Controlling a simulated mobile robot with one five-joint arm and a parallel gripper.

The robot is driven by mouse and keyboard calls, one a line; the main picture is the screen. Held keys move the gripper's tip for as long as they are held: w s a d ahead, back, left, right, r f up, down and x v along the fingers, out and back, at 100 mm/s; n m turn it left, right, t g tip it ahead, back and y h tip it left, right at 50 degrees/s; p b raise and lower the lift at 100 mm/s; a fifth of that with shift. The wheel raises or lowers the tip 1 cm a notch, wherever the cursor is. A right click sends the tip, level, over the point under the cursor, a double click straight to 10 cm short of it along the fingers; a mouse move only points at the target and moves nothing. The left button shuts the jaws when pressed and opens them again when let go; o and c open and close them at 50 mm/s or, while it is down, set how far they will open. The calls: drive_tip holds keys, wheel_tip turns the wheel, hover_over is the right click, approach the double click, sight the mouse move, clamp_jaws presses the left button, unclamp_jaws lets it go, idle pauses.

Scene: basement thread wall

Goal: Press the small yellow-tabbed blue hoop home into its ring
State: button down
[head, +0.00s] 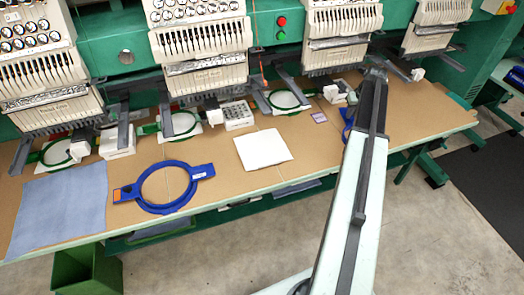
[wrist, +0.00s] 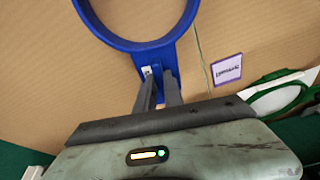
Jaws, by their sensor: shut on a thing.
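My gripper (wrist: 161,88) is shut on the short tab of a blue hoop (wrist: 138,43), with a small white label beside the fingers. The hoop's round part runs out of the top of the wrist view. No yellow tab shows, and I cannot tell whether it is the small hoop or its ring. In the head view a little of this blue hoop (head: 347,117) shows left of my arm, which hides the rest. My fingers are hidden there. A larger blue hoop (head: 166,208) with an orange tab lies flat on the table at the left.
A brown table (head: 225,200) runs under several embroidery heads. A purple card (head: 319,117) lies left of the held hoop. A white cloth (head: 263,150) and blue fabric (head: 60,210) lie on the table. Green hoops (head: 285,100) sit under the heads. The table's middle front is clear.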

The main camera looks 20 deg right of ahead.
wheel_tip(320, 180, up, 4)
drive_tip(key=p, duration=0.4)
drive_tip(key=shift+r, duration=0.1)
